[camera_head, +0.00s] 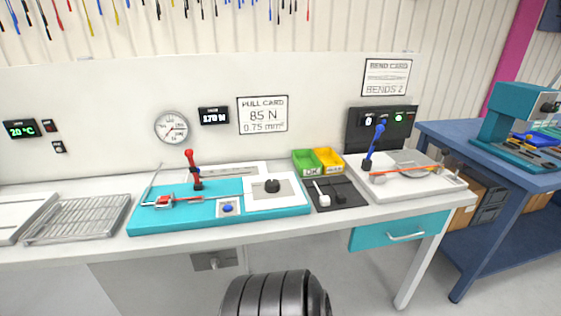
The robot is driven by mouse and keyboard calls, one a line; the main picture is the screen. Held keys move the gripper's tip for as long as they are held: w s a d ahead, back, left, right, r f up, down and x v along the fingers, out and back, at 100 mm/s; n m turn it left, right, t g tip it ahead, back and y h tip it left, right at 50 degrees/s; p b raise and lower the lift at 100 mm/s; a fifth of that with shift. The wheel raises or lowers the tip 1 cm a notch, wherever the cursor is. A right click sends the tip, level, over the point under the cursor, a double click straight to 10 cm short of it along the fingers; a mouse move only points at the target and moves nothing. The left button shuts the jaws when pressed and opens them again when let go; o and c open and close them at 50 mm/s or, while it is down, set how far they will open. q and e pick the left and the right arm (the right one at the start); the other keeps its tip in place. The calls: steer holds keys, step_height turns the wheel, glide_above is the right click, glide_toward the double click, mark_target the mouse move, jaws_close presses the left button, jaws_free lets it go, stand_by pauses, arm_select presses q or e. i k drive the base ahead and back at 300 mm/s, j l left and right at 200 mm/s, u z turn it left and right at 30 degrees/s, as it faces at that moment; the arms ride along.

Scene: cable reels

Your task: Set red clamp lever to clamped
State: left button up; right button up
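The red clamp lever (190,160) stands nearly upright, tilted slightly left, on a black base on the teal fixture (145,217) at the middle-left of the bench. A small red-and-silver clamp piece (165,201) with a thin rod lies to its left on the same fixture. A black knob (272,185) on a white plate and a blue button (227,208) are also on the fixture. Neither of my grippers is in view.
A wire rack (80,218) lies left of the fixture. Green (306,161) and yellow (328,160) bins stand right of it. A blue lever (375,145) stands on the grey fixture farther right. A dark ribbed cylinder (272,295) is at the bottom centre.

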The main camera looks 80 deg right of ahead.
mark_target(188, 153)
steer(key=z, duration=2.7)
